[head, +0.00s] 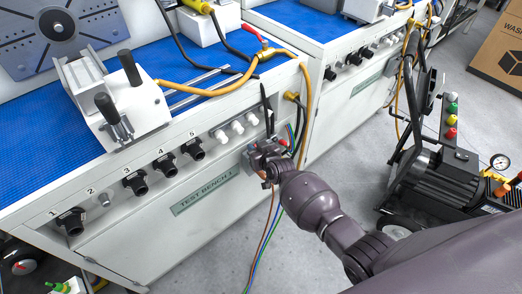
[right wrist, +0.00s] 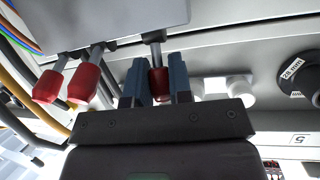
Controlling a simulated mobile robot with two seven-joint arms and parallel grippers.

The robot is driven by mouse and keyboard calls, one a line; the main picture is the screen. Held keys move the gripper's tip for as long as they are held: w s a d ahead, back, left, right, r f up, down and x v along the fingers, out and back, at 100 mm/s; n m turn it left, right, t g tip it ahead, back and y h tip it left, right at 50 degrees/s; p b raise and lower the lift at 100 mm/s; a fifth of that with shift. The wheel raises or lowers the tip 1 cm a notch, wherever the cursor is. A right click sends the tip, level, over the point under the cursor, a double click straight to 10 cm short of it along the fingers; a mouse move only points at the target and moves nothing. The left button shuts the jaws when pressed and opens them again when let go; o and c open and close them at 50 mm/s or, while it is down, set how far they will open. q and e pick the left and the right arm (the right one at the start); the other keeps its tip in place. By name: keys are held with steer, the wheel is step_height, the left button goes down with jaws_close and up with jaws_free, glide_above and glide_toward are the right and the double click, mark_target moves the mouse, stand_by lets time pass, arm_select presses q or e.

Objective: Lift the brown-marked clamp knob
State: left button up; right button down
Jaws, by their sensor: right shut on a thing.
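Three red clamp knobs hang from grey stems under a pale box in the right wrist view: one at far left (right wrist: 48,86), one beside it (right wrist: 84,84), and one at the right (right wrist: 160,88). My right gripper (right wrist: 157,76) is shut on the right-hand red knob, with a blue-grey finger on each side of it. No brown mark is visible on any knob here. In the head view my right gripper (head: 266,160) is at the right end of the test bench's front panel (head: 215,190) and mostly hides the knobs. My left gripper is not in view.
Brown, green and blue wires (head: 262,238) hang below my right gripper. An orange hose (head: 308,110) runs down beside it. Black knobs (head: 194,148) and white knobs (head: 237,127) line the panel to the left. A wheeled cart (head: 445,170) stands to the right.

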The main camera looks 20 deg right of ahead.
steer(key=shift+w+a+r+g+p, duration=0.2)
steer(key=shift+w+r+g+p, duration=0.25)
steer(key=shift+g+p, duration=0.45)
steer(key=shift+f, duration=0.2)
steer(key=shift+f+g+h, duration=0.15)
steer(key=shift+g+h, duration=0.15)
steer(key=c, duration=1)
jaws_free()
steer(key=shift+c, duration=0.2)
